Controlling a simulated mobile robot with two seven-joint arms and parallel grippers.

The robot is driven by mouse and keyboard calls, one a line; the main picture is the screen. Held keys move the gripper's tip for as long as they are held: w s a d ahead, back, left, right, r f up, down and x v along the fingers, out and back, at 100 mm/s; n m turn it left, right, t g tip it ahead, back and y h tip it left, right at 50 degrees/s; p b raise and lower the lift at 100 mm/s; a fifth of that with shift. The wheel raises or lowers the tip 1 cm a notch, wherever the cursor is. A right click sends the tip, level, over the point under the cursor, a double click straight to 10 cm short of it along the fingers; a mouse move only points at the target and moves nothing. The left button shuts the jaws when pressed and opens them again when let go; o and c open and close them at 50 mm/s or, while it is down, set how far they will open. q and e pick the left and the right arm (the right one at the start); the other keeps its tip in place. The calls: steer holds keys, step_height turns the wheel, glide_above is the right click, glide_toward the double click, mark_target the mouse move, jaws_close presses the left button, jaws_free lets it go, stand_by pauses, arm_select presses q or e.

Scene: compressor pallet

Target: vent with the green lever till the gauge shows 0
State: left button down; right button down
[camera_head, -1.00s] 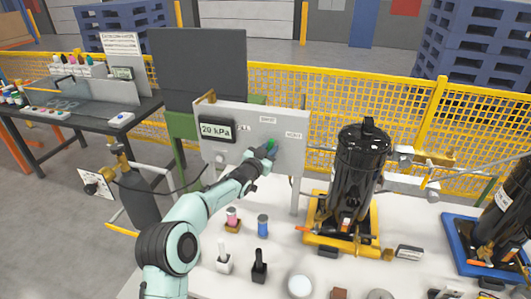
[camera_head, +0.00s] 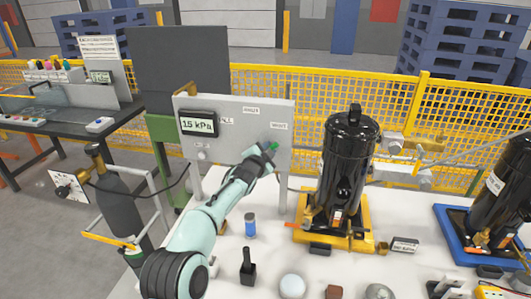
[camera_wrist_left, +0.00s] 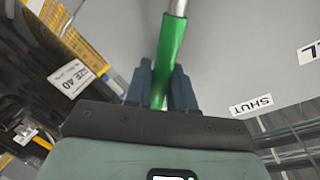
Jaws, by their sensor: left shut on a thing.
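The grey panel (camera_head: 234,104) stands behind the white table, with a gauge (camera_head: 198,123) that reads 15 kPa. Labels on it read SHUT (camera_head: 251,111) and VENT (camera_head: 278,126); another is at its left. The green lever (camera_head: 272,147) shows just below the VENT label. My left gripper (camera_head: 263,152) is shut on the lever. In the left wrist view the green lever (camera_wrist_left: 172,48) runs between the two dark fingers of my left gripper (camera_wrist_left: 162,86). The lever's pivot is hard to make out. My right gripper is not in view.
A black compressor cylinder (camera_head: 346,155) on a yellow base stands right of the panel. A blue-capped bottle (camera_head: 250,225) and a black item (camera_head: 247,267) stand near my left arm. A gas cylinder (camera_head: 118,205) is at the left.

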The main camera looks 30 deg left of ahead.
arm_select(q)
steer(key=shift+d, duration=0.1)
stand_by(0.3)
steer(key=c, duration=1.1)
jaws_free()
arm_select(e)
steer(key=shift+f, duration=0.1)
arm_select(q)
steer(key=s+d+r+b, duration=0.1)
steer(key=s+r+b, duration=0.1)
steer(key=s+b, duration=0.5)
steer(key=shift+s+d, duration=0.2)
steer(key=shift+s, duration=2.8)
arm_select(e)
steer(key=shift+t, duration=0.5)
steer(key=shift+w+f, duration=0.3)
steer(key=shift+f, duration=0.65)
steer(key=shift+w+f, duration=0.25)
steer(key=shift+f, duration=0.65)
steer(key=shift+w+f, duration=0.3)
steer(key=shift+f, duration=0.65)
